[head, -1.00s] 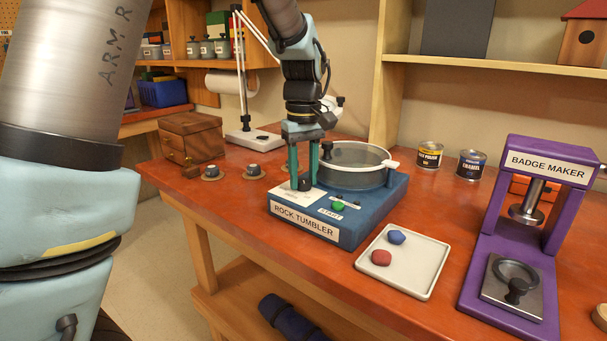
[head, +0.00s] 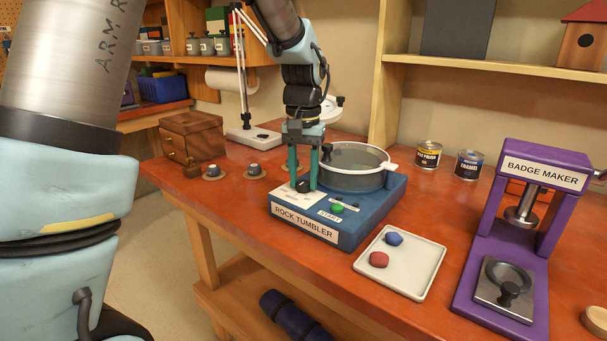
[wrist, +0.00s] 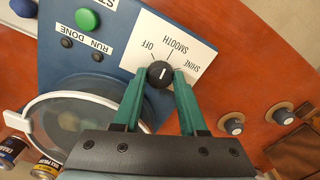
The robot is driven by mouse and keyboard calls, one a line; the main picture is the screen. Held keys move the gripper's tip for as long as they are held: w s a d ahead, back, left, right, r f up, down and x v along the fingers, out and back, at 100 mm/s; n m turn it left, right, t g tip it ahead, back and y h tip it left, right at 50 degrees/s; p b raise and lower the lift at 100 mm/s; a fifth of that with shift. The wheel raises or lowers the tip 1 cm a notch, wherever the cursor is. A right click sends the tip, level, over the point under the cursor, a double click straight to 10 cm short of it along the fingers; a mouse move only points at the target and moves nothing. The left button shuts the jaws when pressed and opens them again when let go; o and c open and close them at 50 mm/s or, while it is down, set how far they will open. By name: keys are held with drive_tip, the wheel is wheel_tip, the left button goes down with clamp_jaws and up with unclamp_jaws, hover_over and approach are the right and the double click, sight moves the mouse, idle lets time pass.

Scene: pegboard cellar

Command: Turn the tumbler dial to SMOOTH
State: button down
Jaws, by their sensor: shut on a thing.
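The blue rock tumbler (head: 350,228) stands on the orange-red bench. Its black dial (wrist: 160,74) sits on a white label plate (wrist: 188,52) marked OFF, SMOOTH and SHINE. In the wrist view the dial's short white mark points up toward the OFF and SMOOTH side of the plate; its exact setting is hard to tell. My gripper (head: 303,184) points down with its two green fingers shut on the dial, one on each side. It also shows in the wrist view, with the dial between the fingertips.
The green START button (head: 337,208) and the clear-lidded drum (head: 353,158) are close beside my gripper. A white tray (head: 428,272) with a red and a blue stone lies to the right. The purple badge maker (head: 470,240) stands farther right. Two small knobs (head: 254,170) on round bases are left.

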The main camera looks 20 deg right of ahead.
sight(303, 182)
drive_tip(key=shift+m, duration=0.6)
drive_tip(key=c, duration=0.7)
unclamp_jaws()
drive_tip(key=shift+c, duration=0.2)
wheel_tip(303, 182, up, 11)
drive_tip(key=b, duration=0.1)
drive_tip(key=shift+f, duration=0.1)
